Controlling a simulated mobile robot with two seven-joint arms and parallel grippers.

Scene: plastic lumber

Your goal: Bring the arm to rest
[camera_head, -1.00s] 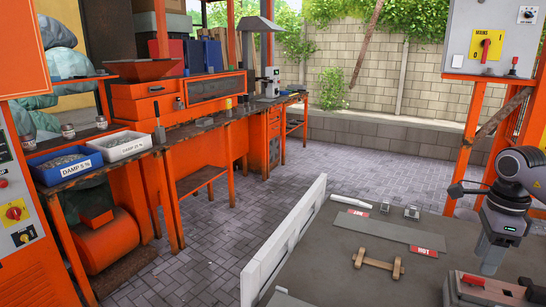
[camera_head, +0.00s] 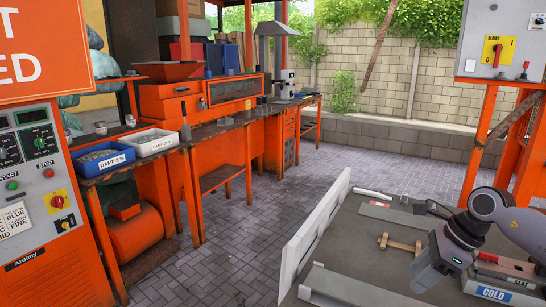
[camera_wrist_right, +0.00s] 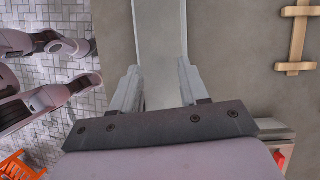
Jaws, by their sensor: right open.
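My right gripper (camera_head: 424,280) hangs at the end of my right arm over the grey table (camera_head: 345,235), at the lower right of the head view. In the right wrist view, my right gripper (camera_wrist_right: 158,78) has its two fingers apart. A pale grey strip (camera_wrist_right: 160,30) shows between and beyond them, and nothing looks held. Whether the fingers touch the strip cannot be told. In the head view, a long grey strip (camera_head: 345,284) lies on the table just left of this gripper. My left gripper cannot be made out.
A wooden piece with crossbars (camera_head: 401,244) lies beyond the right gripper. A blue COLD label (camera_head: 493,293) and red-topped device (camera_head: 505,265) sit to its right. A white upright panel (camera_head: 318,235) edges the table's left side. Paved floor (camera_head: 250,230) is clear.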

